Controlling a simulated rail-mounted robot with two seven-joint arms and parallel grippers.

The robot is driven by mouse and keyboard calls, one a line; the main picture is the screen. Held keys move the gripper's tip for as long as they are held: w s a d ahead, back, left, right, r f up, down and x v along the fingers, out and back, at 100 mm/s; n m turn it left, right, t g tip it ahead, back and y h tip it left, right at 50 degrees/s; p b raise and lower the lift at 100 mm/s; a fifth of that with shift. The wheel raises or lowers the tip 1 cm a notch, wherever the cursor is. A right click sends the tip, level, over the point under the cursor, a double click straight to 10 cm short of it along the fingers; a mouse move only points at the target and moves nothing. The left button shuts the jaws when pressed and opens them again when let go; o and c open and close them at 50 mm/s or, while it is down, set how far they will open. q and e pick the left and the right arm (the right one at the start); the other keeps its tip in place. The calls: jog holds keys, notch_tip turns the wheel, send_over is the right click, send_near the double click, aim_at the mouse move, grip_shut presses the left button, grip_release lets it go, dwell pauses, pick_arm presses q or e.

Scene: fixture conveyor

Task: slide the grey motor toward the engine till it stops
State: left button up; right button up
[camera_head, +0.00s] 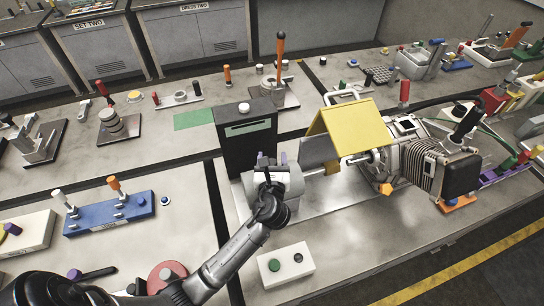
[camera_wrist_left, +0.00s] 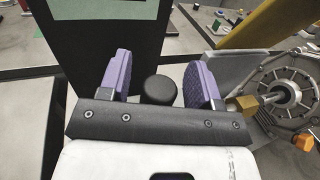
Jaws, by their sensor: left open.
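The grey motor (camera_head: 292,184) appears as a pale rounded body in front of the black upright panel, partly hidden by my left wrist. My left gripper (camera_head: 270,160) is over it, with purple finger pads. In the wrist view the left gripper (camera_wrist_left: 160,80) is open, and a black round knob (camera_wrist_left: 158,88) shows between the pads with gaps on both sides. The engine (camera_head: 412,158) stands to the right, with a finned housing and a shaft pointing left. Its round face (camera_wrist_left: 287,92) shows at the right of the wrist view. My right gripper is not in view.
A yellow cover (camera_head: 345,125) stands between motor and engine, above the shaft line. The black panel (camera_head: 247,140) rises behind my gripper. A white button box (camera_head: 286,265) lies in front. A blue fixture (camera_head: 110,213) is at the left. The bench front is bare right of the box.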

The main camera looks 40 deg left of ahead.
pick_arm(q)
jog(key=shift+w+a, duration=0.3)
jog(key=shift+c, duration=0.2)
grip_shut()
dwell(0.3)
